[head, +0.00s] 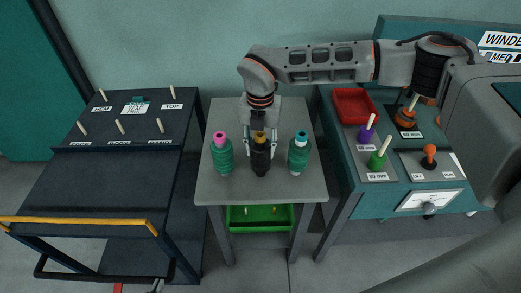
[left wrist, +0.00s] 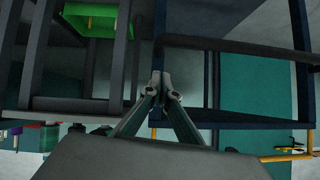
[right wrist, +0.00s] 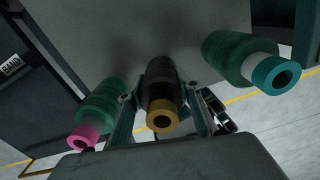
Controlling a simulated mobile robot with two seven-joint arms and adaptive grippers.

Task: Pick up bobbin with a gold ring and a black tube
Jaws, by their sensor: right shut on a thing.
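The black bobbin with a gold ring (head: 260,163) stands upright in the middle of a row of three on the grey table. It also shows in the right wrist view, with its gold ring (right wrist: 162,117) towards the camera. My right gripper (head: 260,144) is shut on this bobbin from above, one finger on each side. I cannot tell whether its base is clear of the table. My left gripper (left wrist: 163,82) shows only in the left wrist view, its fingertips together and empty, away from the bobbins.
A green bobbin with a pink end (head: 222,158) stands left of the held one, and a green bobbin with a teal end (head: 299,156) stands right. The grey table (head: 230,192) has a green bin (head: 240,222) below. A dark cart (head: 100,190) is left, a teal winder bench (head: 375,205) right.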

